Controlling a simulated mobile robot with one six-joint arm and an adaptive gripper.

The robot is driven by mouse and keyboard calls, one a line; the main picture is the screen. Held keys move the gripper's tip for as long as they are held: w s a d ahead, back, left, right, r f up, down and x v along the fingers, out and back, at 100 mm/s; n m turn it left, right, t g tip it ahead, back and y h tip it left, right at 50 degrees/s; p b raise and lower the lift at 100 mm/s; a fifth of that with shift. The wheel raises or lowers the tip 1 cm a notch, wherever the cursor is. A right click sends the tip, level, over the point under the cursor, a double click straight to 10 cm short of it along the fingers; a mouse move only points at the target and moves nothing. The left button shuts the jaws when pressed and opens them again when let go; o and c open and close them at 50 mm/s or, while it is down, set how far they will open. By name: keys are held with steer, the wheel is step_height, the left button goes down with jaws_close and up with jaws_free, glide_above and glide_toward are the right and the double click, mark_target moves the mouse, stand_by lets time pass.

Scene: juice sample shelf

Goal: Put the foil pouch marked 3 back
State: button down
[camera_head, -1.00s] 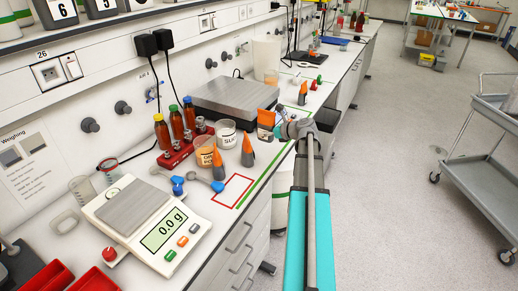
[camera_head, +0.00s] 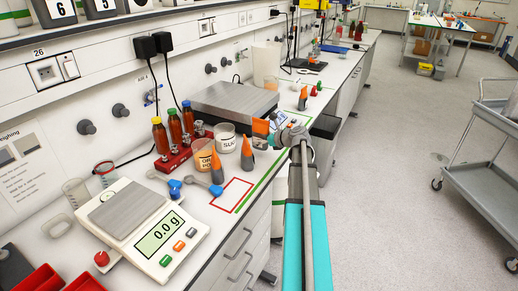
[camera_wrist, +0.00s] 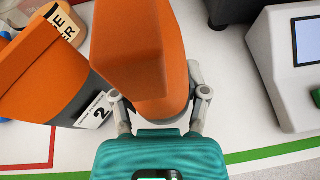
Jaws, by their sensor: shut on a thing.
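My gripper (camera_wrist: 160,108) is shut on an orange-topped foil pouch (camera_wrist: 140,55), which fills the middle of the wrist view. In the head view this pouch (camera_head: 260,127) is over the bench, left of my gripper (camera_head: 283,131). Its number is not visible, and I cannot tell whether its base touches the bench. A second orange and grey pouch marked 2 (camera_wrist: 40,72) is close to its left in the wrist view. In the head view two pouches, one (camera_head: 247,155) in front of the held one and another (camera_head: 217,166), stand near the beakers.
An orange-filled beaker (camera_head: 203,159) and a SLU-labelled beaker (camera_head: 225,138) stand close behind the pouches. A large grey scale (camera_head: 235,103) is behind them. A red outlined square (camera_head: 232,194) on the bench is empty. A balance (camera_head: 158,236) reads 0.0 g. A grey trolley (camera_head: 478,150) stands right.

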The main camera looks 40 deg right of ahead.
mark_target(261, 147)
steer(key=shift+w+f+b, duration=0.4)
steer(key=shift+f+b, duration=0.2)
steer(key=shift+f, duration=0.1)
steer(key=shift+f+b, duration=1.2)
steer(key=shift+f, duration=0.1)
steer(key=shift+c, duration=0.5)
jaws_free()
steer(key=shift+s, duration=0.1)
steer(key=shift+s+d+r+p, duration=0.15)
steer(key=shift+s+r+p, duration=0.15)
steer(key=shift+s+r, duration=0.1)
steer(key=p+v, duration=0.3)
steer(key=v, duration=0.6)
steer(key=shift+s+r+p, duration=0.2)
steer(key=shift+s+p, duration=0.05)
steer(key=shift+p, duration=0.1)
steer(key=shift+s+d+r, duration=0.15)
steer(key=shift+s+d, duration=0.1)
steer(key=shift+s, duration=0.35)
